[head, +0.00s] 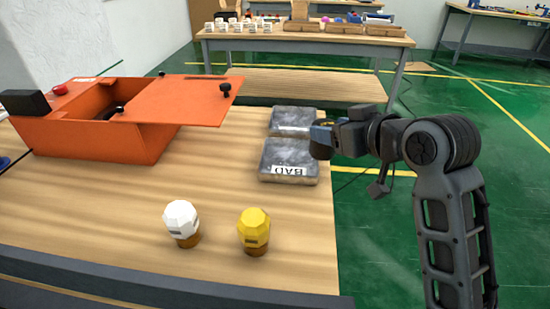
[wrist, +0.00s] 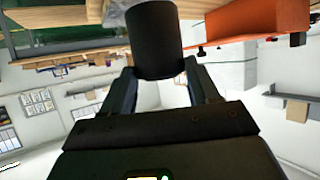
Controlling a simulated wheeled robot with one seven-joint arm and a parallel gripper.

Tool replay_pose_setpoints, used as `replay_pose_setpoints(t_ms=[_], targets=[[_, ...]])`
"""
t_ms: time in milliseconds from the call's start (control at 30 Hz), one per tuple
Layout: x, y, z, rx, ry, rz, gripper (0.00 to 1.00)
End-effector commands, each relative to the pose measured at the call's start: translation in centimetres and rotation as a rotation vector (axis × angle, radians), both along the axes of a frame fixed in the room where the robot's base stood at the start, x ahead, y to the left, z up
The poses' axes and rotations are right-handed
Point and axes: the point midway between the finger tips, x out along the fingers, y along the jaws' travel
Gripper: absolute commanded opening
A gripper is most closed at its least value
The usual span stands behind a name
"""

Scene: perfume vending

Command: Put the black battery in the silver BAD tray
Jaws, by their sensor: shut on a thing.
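The silver BAD tray (head: 288,160) lies flat on the wooden table near its right edge, with its label upside down in the head view. My gripper (head: 321,138) is at the right edge of this tray in the picture and appears above table height. In the wrist view, my gripper (wrist: 162,78) is shut on the black battery (wrist: 155,38), a dark cylinder between the two fingers. In the head view the battery is hard to make out against my dark gripper.
A second silver tray (head: 292,120) lies just behind the BAD tray. An orange box (head: 95,138) with an orange lid panel (head: 175,98) stands at the left. A white-topped object (head: 181,220) and a yellow-topped object (head: 254,229) stand near the front edge.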

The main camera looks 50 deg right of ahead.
Motion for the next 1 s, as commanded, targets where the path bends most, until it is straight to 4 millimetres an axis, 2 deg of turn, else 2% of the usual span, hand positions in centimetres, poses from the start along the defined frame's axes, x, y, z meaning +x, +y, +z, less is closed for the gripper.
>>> replay_pose_setpoints(t_ms=[167,233,500,600,833,1000], targets=[[2.0,-0.4,-1.8,-0.002,-0.007,0.001,0.13],[3.3,-0.6,-2.0,0.002,-0.002,0.002,0.13],[8.6,-1.7,-5.2,0.001,0.000,0.002,0.13],[10.0,-1.9,-6.0,0.001,-0.002,0.001,0.13],[11.2,-2.2,-7.2,0.000,-0.001,0.000,0.13],[11.2,-2.2,-9.6,0.001,0.002,0.001,0.13]])
